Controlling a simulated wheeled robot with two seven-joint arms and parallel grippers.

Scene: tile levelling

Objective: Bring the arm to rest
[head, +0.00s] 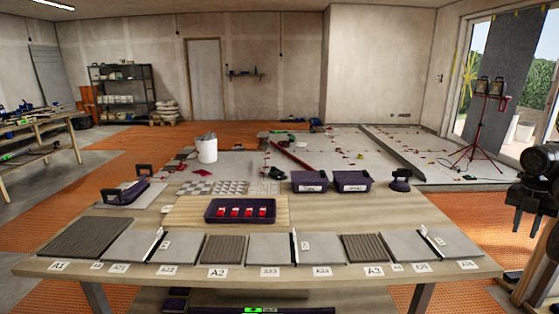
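My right arm comes in at the right edge, and its black gripper (531,203) hangs in the air beyond the right end of the table (400,272). It is clear of the tiles and touches nothing that I can see. My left arm and gripper are not in view. A row of grey tiles, some smooth like the one at the middle (269,249) and some ribbed like the far left one (83,237), lies along the table's front, with labels before them.
A dark tray (240,211) with red wedges sits mid-table. A white bucket (207,150) and a tripod lamp (487,120) stand behind.

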